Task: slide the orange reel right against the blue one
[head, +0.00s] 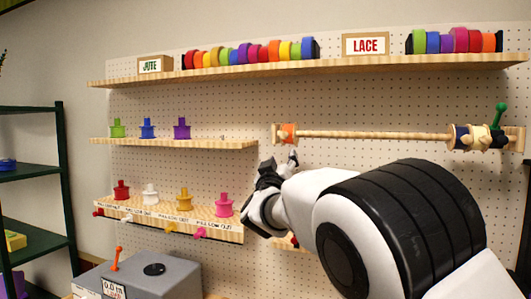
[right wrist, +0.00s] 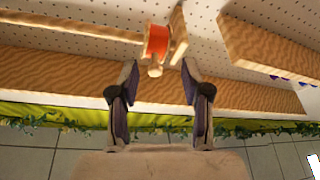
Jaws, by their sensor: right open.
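The orange reel (head: 287,133) sits on a horizontal wooden rod (head: 375,134), close to the rod's left end bracket in the head view. In the right wrist view the orange reel (right wrist: 166,42) lies just beyond the fingertips, roughly between them. The dark blue reel (head: 461,138) is at the far right of the rod, with a long bare stretch between the two. My right gripper (head: 280,167) is open and empty, just below the orange reel; its spread fingers show in the right wrist view (right wrist: 159,72). My left gripper is not in view.
Cream and dark pieces with a green-knobbed lever (head: 501,112) crowd the rod's right end. A shelf of colored rolls (head: 110,83) runs above. Small shelves with colored spools (head: 225,204) are on the left. A grey box (head: 150,280) stands lower left.

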